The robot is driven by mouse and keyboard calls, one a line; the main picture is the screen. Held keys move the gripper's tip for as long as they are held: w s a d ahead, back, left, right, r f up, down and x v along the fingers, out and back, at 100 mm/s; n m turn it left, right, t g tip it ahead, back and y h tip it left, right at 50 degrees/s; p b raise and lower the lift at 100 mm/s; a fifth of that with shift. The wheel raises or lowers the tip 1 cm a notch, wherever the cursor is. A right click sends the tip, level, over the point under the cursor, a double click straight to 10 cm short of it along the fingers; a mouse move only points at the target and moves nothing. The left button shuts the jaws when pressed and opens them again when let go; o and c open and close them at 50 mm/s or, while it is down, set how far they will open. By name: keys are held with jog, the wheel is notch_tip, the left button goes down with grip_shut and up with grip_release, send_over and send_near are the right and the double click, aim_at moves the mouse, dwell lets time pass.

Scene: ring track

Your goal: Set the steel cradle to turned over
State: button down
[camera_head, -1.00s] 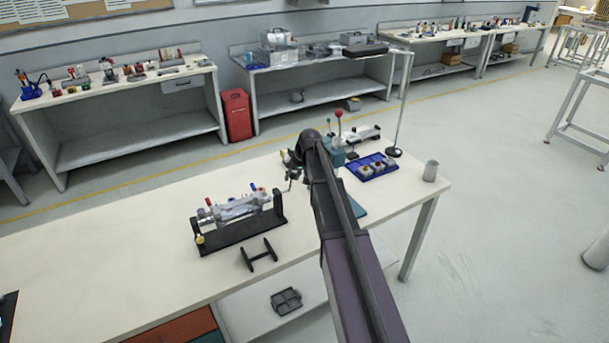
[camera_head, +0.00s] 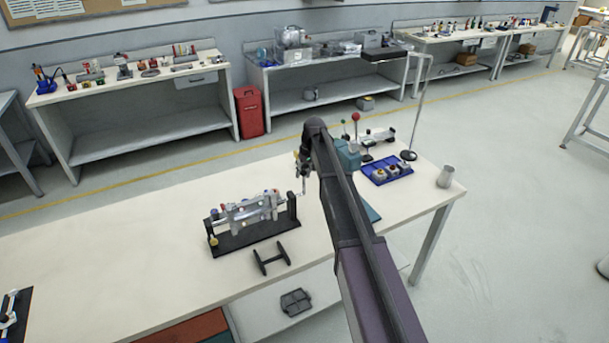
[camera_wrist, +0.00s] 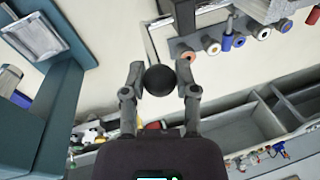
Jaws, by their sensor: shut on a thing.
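The steel cradle (camera_head: 252,212) hangs between the uprights of a black stand (camera_head: 255,236) on the bench. It is tilted, with a grey plate face towards the head camera and coloured studs along its edges. In the wrist view the cradle (camera_wrist: 268,10) shows at the top right with blue, red and orange studs. A crank stands at the right end of the stand. My gripper (camera_head: 302,168) is at this crank. In the wrist view my gripper (camera_wrist: 160,80) is shut on the black ball knob (camera_wrist: 159,83), which sits between its two fingertips.
A small black rack (camera_head: 271,258) lies in front of the stand. A teal block (camera_head: 347,158), a blue tray (camera_head: 388,171) and a grey cup (camera_head: 445,177) stand to the right.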

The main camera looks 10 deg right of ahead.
jog(key=shift+w+a+f+b, duration=0.3)
jog(key=shift+w, duration=0.5)
jog(key=shift+w+a+f+b, duration=0.25)
jog(key=shift+w+f+b, duration=0.1)
jog(key=shift+w, duration=0.45)
jog(key=shift+w+a+f+b, duration=0.25)
jog(key=shift+w+a+b, duration=0.05)
jog(key=shift+w, duration=0.5)
jog(key=shift+w+a+f, duration=0.1)
jog(key=shift+w+f, duration=0.05)
jog(key=shift+w, duration=0.05)
jog(key=shift+c, duration=1.9)
grip_release()
jog(key=shift+f, duration=0.1)
